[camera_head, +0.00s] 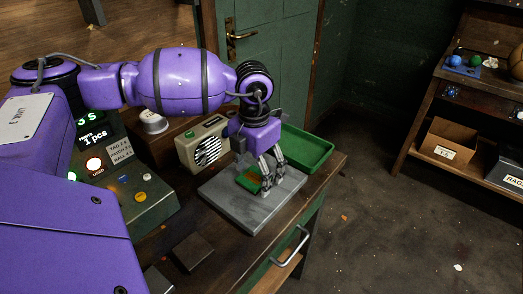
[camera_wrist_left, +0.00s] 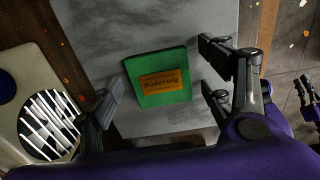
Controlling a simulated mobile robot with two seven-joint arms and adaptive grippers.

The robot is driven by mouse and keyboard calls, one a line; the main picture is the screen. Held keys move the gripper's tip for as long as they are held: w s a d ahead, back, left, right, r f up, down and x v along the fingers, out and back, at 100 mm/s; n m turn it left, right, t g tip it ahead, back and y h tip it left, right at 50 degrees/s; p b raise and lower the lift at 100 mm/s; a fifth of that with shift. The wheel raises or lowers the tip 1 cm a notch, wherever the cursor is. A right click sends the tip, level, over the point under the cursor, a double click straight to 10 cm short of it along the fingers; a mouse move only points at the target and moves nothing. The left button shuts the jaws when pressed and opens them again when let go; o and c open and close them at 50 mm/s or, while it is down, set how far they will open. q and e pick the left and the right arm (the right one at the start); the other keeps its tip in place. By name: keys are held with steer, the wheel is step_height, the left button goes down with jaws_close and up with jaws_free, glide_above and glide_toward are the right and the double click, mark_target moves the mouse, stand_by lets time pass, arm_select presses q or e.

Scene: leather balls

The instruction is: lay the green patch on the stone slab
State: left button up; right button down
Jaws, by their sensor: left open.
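The green patch (camera_wrist_left: 150,97) is a flat square with an orange lettered label. It lies on the grey stone slab (camera_wrist_left: 215,18), within the slab's edges. The slab (camera_head: 245,218) lies on the workbench in the head view, with the patch (camera_head: 245,181) on it. My left gripper (camera_head: 268,186) is low over the slab, beside and partly over the patch. In the left wrist view its fingers (camera_wrist_left: 160,80) are spread apart, with the patch lying between them and a gap on each side. Dark jointed parts at that view's right edge look like my right gripper (camera_wrist_left: 308,100); its jaws are unclear.
A cream radio (camera_head: 203,146) stands behind and left of the slab. An empty green tray (camera_head: 308,150) is behind right. A control box with buttons (camera_head: 140,195) is at left. A shelf with balls and a cardboard box (camera_head: 450,143) stands far right, across open floor.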

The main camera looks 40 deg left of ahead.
mark_target(256, 177)
arm_select(q)
step_height(256, 177, up, 12)
steer(key=shift+r, duration=0.15)
stand_by(0.8)
